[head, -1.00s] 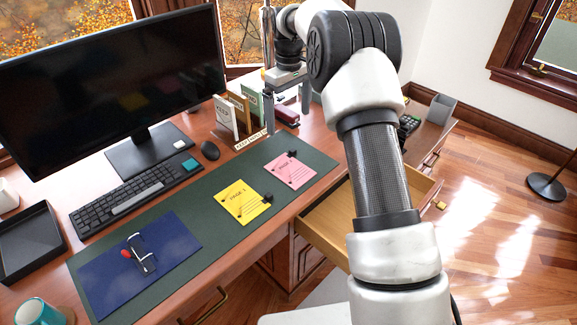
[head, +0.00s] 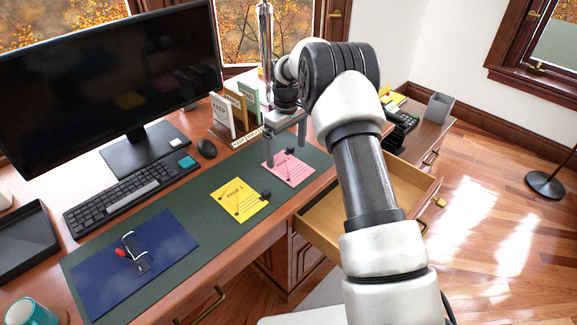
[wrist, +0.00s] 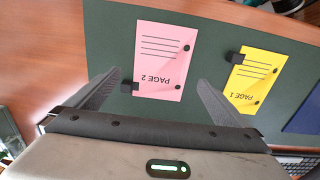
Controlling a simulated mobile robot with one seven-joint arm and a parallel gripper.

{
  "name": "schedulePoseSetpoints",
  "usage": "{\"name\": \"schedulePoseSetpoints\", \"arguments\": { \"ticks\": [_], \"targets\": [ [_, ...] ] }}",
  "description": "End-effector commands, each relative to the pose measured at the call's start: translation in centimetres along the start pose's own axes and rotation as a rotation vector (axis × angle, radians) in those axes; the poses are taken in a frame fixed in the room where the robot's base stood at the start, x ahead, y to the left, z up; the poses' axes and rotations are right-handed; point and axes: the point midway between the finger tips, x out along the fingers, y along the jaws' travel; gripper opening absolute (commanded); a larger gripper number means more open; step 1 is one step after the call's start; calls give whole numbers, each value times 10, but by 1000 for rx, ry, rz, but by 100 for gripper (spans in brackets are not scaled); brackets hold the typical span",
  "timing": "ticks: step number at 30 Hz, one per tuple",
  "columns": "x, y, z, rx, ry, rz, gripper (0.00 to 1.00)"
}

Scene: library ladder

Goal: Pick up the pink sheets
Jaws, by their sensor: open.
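The pink sheets (head: 288,168) lie flat on the green desk mat, with a black clip at their edge. In the wrist view the pink sheets (wrist: 160,62) read "PAGE 2" and lie ahead of the fingers, between their lines. My gripper (head: 286,148) is above the far edge of the pink sheets, fingers pointing down, apart and empty. In the wrist view my gripper (wrist: 158,92) has its two fingers spread to either side, with nothing between them.
Yellow sheets (head: 238,198) marked "PAGE 1" lie left of the pink ones on the mat (head: 160,205). A file holder (head: 235,115) stands behind. An open drawer (head: 330,225) juts from the desk's front. A blue folder (head: 95,275) lies at the left.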

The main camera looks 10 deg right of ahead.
Motion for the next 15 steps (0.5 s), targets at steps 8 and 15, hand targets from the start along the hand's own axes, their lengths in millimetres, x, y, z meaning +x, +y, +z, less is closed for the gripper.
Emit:
{"name": "schedulePoseSetpoints", "arguments": {
  "ticks": [8, 15],
  "targets": [
    [40, -2, 2, 0, -2, -1, 100],
    [41, -2, 2, 0, -1, -1, 97]
  ]
}}
